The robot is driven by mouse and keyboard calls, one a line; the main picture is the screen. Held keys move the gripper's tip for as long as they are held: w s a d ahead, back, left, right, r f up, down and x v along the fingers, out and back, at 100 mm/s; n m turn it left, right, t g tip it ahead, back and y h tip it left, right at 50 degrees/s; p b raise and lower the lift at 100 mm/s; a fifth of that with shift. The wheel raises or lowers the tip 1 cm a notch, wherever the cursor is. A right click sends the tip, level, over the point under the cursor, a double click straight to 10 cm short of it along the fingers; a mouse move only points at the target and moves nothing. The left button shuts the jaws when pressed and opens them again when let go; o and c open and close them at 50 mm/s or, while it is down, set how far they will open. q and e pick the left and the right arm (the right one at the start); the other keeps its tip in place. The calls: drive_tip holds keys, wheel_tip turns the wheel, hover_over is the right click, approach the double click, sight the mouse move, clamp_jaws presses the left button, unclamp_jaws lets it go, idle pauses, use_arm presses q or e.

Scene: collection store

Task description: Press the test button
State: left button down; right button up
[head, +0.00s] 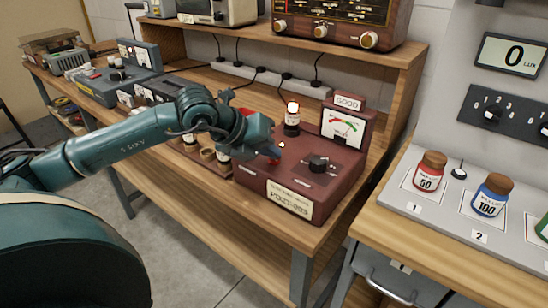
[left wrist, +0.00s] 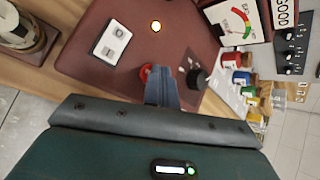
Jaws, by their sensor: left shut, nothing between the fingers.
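The maroon tester (head: 262,193) stands on the wooden bench, with a meter (head: 343,126), a "GOOD" sign (head: 348,102) and a black knob (head: 318,162) on it. A red button (head: 275,160) is on its top, largely hidden by my left gripper (head: 273,151). In the left wrist view the red button (left wrist: 146,71) shows at the left edge of the shut fingers (left wrist: 163,86), which partly cover it. The fingertips are at the button; I cannot tell whether they touch or press it. The black knob (left wrist: 196,78) is to their right. My right gripper is out of view.
A radio (head: 338,20) is on the shelf above. Red (head: 428,174) and blue (head: 490,197) jars stand on the right counter.

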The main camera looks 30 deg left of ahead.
sight(270, 161)
use_arm(q)
drive_tip(key=shift+r+p, duration=0.3)
drive_tip(key=shift+r, duration=0.45)
drive_tip(key=shift+r, duration=0.1)
drive_tip(key=shift+r+p, duration=1.55)
drive_tip(key=shift+r, duration=0.9)
